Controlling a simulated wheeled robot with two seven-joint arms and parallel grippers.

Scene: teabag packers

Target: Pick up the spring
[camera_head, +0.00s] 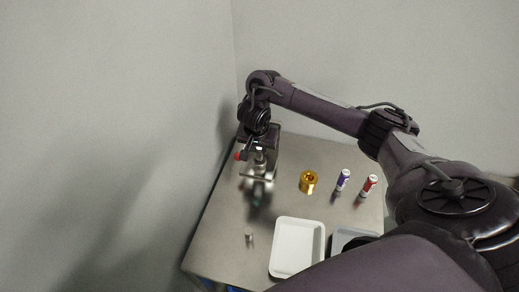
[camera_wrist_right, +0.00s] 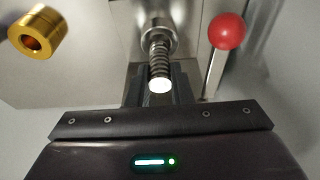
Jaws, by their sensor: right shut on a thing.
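The spring (camera_wrist_right: 158,58) is a coiled metal piece around a shaft with a bright white end, in the middle of the right wrist view. It sits at the mouth of a round metal socket on a metal device (camera_wrist_right: 186,50). My right gripper (camera_wrist_right: 158,85) is shut on the spring, with a dark finger on each side of it. In the head view my right gripper (camera_head: 259,160) is at the device at the back left of the table, and the spring is too small to tell clearly. My left gripper is not in view.
A red ball knob (camera_wrist_right: 226,31) on a lever stands right beside the gripper. A gold ring (camera_head: 308,182), a purple-and-white cylinder (camera_head: 343,180) and a red-and-white cylinder (camera_head: 369,186) stand to the right. A white tray (camera_head: 297,221), a grey tray (camera_head: 342,236) and a small metal piece (camera_head: 249,238) are nearer.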

